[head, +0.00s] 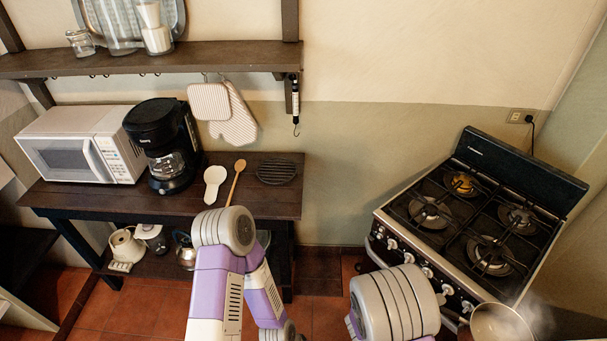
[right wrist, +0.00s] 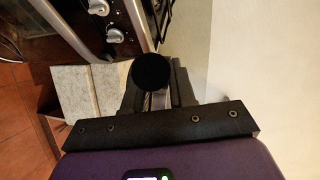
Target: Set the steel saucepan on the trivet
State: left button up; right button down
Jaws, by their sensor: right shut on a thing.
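The steel saucepan (head: 500,322) shows at the bottom right of the head view, beside the stove's front corner, cut off by the frame edge. Pale steam rises near it. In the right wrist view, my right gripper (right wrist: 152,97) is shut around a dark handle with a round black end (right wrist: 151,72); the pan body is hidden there. The trivet (head: 277,171), a dark round slatted rack, lies bare on the right end of the wooden table. My left arm reaches in front of the table, but its gripper does not show.
The wooden table (head: 120,203) also holds a microwave (head: 70,160), a black coffee maker (head: 165,145), a white spoon rest (head: 214,180) and a wooden spoon (head: 236,182) left of the trivet. A shelf (head: 200,58) hangs above. The stove (head: 455,235) stands at right, burners empty.

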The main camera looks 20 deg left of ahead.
aim_at(260, 178)
jog(key=k, duration=0.5)
jog(key=u, duration=0.95)
jog(key=i, duration=1)
jog(key=u, duration=0.35)
